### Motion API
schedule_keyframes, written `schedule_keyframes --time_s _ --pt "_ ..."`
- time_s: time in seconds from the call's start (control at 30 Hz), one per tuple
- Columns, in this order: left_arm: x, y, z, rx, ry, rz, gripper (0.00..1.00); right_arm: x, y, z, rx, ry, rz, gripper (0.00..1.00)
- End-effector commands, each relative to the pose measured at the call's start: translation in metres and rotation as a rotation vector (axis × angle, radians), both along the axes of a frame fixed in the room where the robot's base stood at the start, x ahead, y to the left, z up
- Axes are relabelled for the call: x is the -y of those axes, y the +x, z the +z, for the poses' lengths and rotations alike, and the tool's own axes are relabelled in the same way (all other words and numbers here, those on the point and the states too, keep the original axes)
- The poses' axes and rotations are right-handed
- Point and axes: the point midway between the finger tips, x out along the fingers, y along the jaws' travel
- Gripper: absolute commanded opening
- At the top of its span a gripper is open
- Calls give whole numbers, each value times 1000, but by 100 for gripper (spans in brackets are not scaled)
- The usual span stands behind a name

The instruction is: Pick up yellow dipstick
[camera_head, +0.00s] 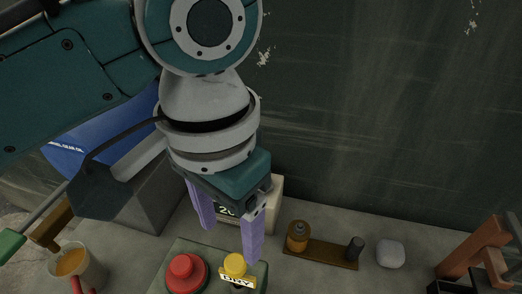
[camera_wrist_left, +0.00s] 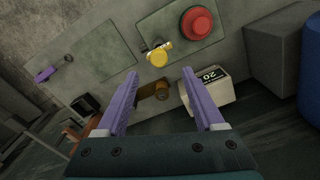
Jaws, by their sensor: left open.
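The yellow dipstick shows as a yellow knob (camera_head: 235,264) with a small tag reading "DRY" in front of it, standing on a green plate (camera_head: 212,254) at the bottom of the head view. In the left wrist view the yellow knob (camera_wrist_left: 157,57) lies just beyond the fingertips, roughly between them. My left gripper (camera_head: 228,244) has two purple fingers, spread apart and empty; they also show in the left wrist view (camera_wrist_left: 160,73). The knob appears apart from both fingers. The dipstick's lower part is hidden. My right gripper is not in view.
A red button (camera_head: 186,272) sits close beside the knob. A white box reading "20" (camera_wrist_left: 208,90) stands near the fingers. A brown holder (camera_head: 320,254), a pale lump (camera_head: 390,254), an orange-brown frame (camera_head: 478,256) and a mug (camera_head: 90,270) are around. A dark wall rises behind.

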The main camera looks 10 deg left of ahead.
Motion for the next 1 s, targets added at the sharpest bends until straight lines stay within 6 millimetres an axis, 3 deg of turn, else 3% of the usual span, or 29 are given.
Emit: schedule_keyframes --time_s 0.6,0.87,1.0 --pt "-3 0 -80 -1 2 0 70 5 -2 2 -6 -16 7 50" --pt "-3 1 -85 1 0 -2 70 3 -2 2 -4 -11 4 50" --pt "-3 1 -85 1 0 -2 57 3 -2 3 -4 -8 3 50"
